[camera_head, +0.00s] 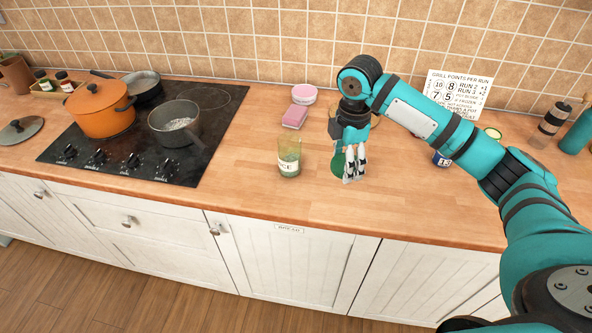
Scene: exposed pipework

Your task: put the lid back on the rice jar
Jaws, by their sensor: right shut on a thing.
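The rice jar (289,157) stands upright on the wooden counter, right of the hob. It is a greenish see-through jar with a partly readable label, and its top looks open. My right gripper (354,171) points down just right of the jar, apart from it. It is shut on the green lid (337,168), which shows at the left of its fingers and is partly hidden by them. My left gripper is not in view.
A pink sponge (295,117) and a pink-lidded tub (304,94) stand behind the jar. The black hob (130,165) at the left carries an orange pot (101,111) and pans. A sign (456,94) and bottles are at the right. The counter in front of the jar is clear.

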